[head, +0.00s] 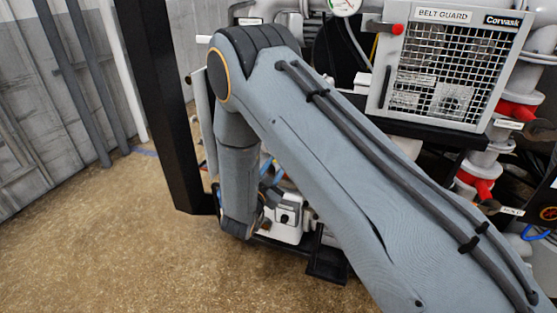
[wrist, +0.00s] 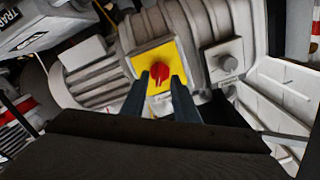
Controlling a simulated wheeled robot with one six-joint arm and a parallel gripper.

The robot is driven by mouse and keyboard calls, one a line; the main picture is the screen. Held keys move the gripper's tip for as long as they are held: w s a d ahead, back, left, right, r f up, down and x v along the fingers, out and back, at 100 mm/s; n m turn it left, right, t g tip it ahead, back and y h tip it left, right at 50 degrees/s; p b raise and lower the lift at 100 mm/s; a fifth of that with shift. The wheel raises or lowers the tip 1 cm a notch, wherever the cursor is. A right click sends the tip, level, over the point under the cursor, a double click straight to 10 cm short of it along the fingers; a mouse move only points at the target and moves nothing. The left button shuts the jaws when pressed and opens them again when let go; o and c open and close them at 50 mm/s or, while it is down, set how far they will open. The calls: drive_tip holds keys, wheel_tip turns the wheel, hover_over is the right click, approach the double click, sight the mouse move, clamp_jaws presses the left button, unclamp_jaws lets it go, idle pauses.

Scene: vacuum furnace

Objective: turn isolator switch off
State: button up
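The isolator switch, a red knob (wrist: 159,75) on a square yellow plate (wrist: 172,54), shows in the middle of the wrist view. It is fixed on a ribbed grey motor or pump body. Its handle looks roughly upright, slightly tilted in the picture. My gripper (wrist: 162,78) is open, with its two dark fingers pointing at the knob. The knob appears between the fingertips; I cannot tell whether either finger touches it. In the head view, my arm hides the switch, and the gripper cannot be made out clearly.
A grey knob (wrist: 229,63) on a grey box sits right of the yellow plate. In the head view, a belt guard (head: 450,70) and red-handled valves (head: 514,111) stand at the right. A black post (head: 165,110) stands left of my arm. The floor (head: 120,240) at left is clear.

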drive_tip(key=shift+x, duration=1.35)
clamp_jaws()
drive_tip(key=shift+n, duration=0.4)
drive_tip(key=n+b, duration=0.1)
drive_tip(key=n, duration=1)
drive_tip(key=shift+d, duration=0.1)
